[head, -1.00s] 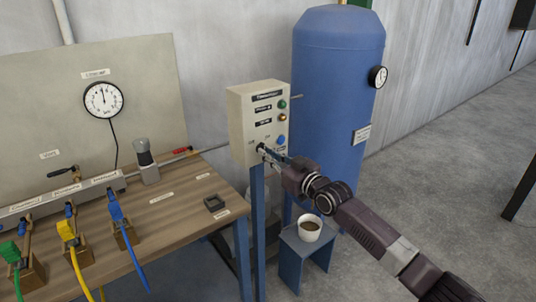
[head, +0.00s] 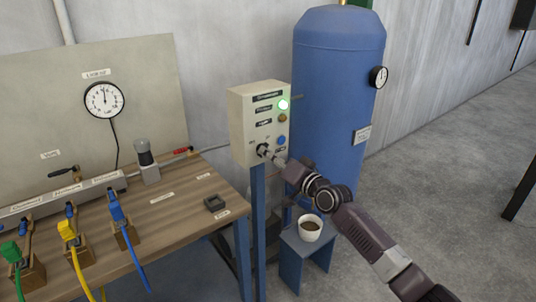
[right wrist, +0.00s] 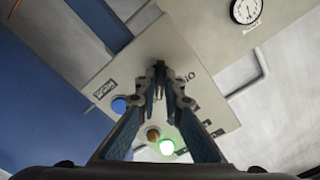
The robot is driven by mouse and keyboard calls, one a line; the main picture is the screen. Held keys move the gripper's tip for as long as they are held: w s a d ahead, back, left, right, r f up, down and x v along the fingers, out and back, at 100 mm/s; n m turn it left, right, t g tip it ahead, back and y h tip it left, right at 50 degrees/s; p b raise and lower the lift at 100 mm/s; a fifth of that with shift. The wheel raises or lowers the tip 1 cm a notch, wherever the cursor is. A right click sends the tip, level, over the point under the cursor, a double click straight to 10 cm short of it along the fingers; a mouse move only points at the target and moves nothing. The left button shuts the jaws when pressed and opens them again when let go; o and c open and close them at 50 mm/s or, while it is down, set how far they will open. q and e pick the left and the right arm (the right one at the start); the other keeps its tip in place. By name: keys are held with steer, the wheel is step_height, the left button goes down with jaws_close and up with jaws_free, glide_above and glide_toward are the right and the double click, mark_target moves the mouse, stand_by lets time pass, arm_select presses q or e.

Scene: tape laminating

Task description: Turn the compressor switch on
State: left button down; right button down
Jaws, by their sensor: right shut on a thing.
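The compressor control box (head: 242,125) is a beige box on a blue post in the middle of the head view. Its top green lamp (head: 283,104) is lit; it also glows in the right wrist view (right wrist: 167,147). An amber lamp (head: 282,118) and a blue button (head: 281,140) sit below it. The black switch (head: 262,149) is low on the front face. My right gripper (head: 266,152) is at the switch and shut on it. The right wrist view shows the fingers (right wrist: 159,90) closed together there, hiding most of the switch. My left gripper is not in view.
A blue tank (head: 335,100) with a gauge (head: 378,77) stands behind the box. A cup (head: 310,228) stands on a low blue stool (head: 303,255) under my right arm. The wooden bench (head: 175,215) with hoses and a gauge is at left.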

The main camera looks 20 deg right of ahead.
steer(key=shift+m, duration=0.4)
steer(key=c, duration=2.1)
jaws_free()
steer(key=v, duration=1.2)
steer(key=shift+f, duration=0.1)
